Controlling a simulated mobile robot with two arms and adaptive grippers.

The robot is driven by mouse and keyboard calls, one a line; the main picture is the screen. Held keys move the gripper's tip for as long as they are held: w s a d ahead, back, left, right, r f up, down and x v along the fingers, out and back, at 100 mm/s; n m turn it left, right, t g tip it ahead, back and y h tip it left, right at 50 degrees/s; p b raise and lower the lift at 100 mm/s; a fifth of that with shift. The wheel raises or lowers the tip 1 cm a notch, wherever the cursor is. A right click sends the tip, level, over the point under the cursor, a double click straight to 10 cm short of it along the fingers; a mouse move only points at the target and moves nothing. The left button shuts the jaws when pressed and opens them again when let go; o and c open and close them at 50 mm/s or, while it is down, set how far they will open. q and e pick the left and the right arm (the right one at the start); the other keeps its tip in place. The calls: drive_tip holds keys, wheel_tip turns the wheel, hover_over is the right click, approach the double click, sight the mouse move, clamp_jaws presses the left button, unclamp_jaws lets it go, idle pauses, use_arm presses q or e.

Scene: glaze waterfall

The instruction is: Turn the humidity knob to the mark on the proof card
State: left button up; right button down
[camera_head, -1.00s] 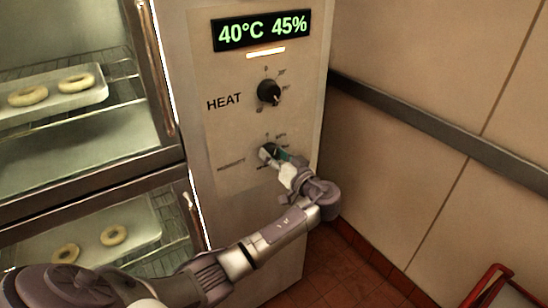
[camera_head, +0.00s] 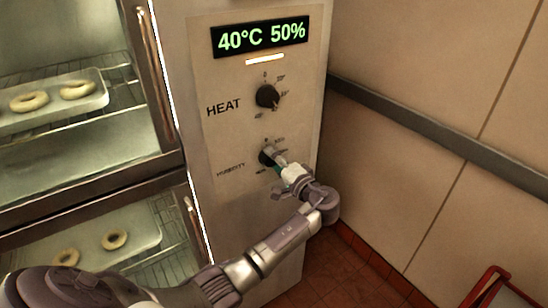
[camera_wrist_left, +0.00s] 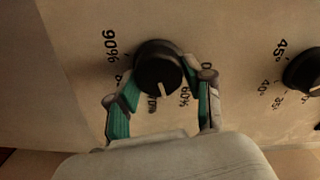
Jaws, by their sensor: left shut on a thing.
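The humidity knob (camera_head: 266,157) is a black dial on the lower part of the cabinet's control panel, above and right of its "HUMIDITY" label. In the left wrist view the knob (camera_wrist_left: 158,72) shows a white pointer line toward the bottom, with printed percent marks such as 90% and 60% around it. My left gripper (camera_head: 273,162) is shut on the knob; in the wrist view its green-padded fingers (camera_wrist_left: 163,92) sit on either side of it. The display (camera_head: 261,35) reads 40°C 50%. The proof card is not in view. My right gripper is not in view.
The heat knob (camera_head: 267,96) is above the humidity knob; it also shows at the right of the wrist view (camera_wrist_left: 303,70). Glass doors with trays of dough rings (camera_head: 78,90) are at left.

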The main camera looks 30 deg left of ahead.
use_arm(q)
drive_tip(key=shift+s+f+m+p, duration=0.15)
drive_tip(key=shift+m+p, duration=2.1)
drive_tip(key=shift+m, duration=1.55)
drive_tip(key=shift+w+f+m+p, duration=0.15)
drive_tip(key=shift+m+p, duration=2.05)
drive_tip(key=shift+m, duration=1.6)
drive_tip(key=shift+s, duration=0.1)
drive_tip(key=o, duration=1.1)
drive_tip(key=v, duration=1.2)
